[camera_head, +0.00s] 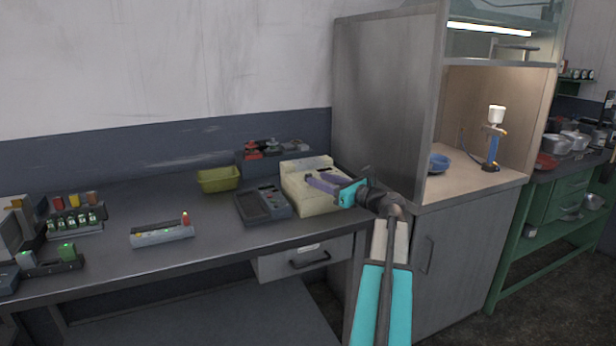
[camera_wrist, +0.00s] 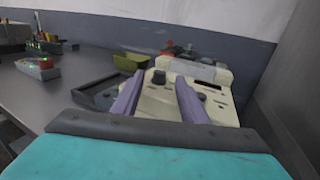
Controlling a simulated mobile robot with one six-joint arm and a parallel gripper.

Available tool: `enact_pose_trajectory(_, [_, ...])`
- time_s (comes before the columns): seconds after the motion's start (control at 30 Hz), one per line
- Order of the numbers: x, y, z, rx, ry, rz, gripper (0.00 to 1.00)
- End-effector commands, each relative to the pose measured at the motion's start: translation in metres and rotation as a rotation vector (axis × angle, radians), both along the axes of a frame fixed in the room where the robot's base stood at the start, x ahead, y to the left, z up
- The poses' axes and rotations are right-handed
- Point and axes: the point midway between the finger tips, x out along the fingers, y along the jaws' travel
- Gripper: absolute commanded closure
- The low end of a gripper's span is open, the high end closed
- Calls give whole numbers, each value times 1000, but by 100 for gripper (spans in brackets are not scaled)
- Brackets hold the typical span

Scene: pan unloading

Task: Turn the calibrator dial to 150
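The calibrator is a cream box with a sloped face (camera_head: 312,203) at the right end of the grey desk, beside the tall cabinet. In the wrist view its face (camera_wrist: 158,103) shows a dark round dial (camera_wrist: 158,77), a dark display slot and small buttons. The dial's setting and any digits are too small to read. My gripper (camera_head: 309,180) reaches in from the right over the calibrator. In the wrist view its two purple fingers (camera_wrist: 160,84) are spread apart with nothing between them, and the dial shows beyond, in line with the gap. Contact cannot be told.
A dark device (camera_head: 262,204) sits directly left of the calibrator. A yellow-green bin (camera_head: 218,179) and a dark box of red items (camera_head: 272,152) stand behind. The tall grey cabinet (camera_head: 388,105) closes off the right side.

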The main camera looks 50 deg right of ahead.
Motion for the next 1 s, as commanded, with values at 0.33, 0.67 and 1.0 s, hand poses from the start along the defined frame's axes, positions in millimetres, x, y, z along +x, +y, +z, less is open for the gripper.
enact_pose_trajectory(0.33, [48,0,0,0,0,2,60])
enact_pose_trajectory(0.67, [60,1,0,0,0,2,60])
enact_pose_trajectory(1.0, [60,2,0,0,0,2,84])
